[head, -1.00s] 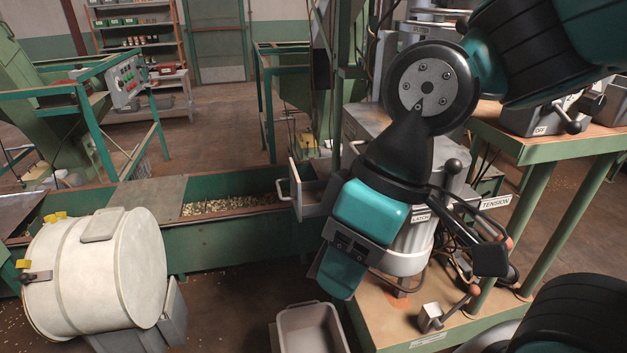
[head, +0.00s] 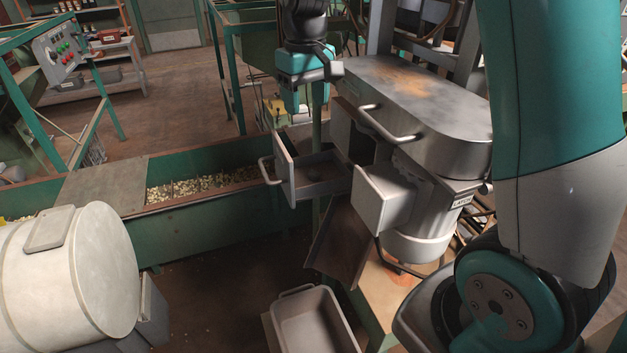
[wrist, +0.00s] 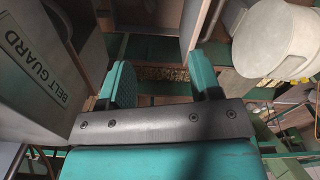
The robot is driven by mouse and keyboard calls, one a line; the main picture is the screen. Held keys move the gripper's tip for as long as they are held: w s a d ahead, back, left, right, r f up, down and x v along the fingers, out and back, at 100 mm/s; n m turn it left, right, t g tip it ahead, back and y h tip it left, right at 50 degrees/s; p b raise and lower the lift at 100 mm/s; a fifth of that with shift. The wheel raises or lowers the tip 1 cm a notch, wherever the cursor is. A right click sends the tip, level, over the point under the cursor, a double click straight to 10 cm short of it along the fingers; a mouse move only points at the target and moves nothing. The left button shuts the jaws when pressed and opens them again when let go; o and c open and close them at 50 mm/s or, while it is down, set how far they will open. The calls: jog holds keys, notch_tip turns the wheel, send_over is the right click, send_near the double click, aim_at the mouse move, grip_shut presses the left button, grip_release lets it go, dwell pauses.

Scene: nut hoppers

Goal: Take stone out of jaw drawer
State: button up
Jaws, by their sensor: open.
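The pulled-out grey drawer (head: 284,172) with a bar handle shows in the head view, jutting left from the machine over the trough. I cannot tell for sure which grey panel in the wrist view belongs to the drawer.
The machine's grey cover (head: 420,100) with a handle stands right of the drawer. A chute (head: 342,240) slopes below it, above a grey bin (head: 310,325). A white drum (head: 70,275) is at left. The trough (head: 205,218) holds nuts. A belt guard (wrist: 45,75) is close at left in the wrist view.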

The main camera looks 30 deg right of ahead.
jog(key=w+d+f, duration=0.1)
jog(key=f, duration=0.1)
jog(key=p, duration=0.2)
send_over(313, 172)
jog(key=f, duration=1)
jog(key=shift+w+a+f, duration=0.15)
jog(key=shift+a+f, duration=0.05)
jog(key=shift+a, duration=0.1)
jog(key=shift+s+d+f+p, duration=0.15)
jog(key=shift+f+p, duration=0.4)
jog(key=shift+f, duration=0.85)
jog(key=shift+s+d+f+p, duration=0.15)
jog(key=shift+f+p, duration=0.4)
jog(key=shift+f, duration=0.8)
jog(key=shift+w, duration=0.1)
jog(key=c, duration=1)
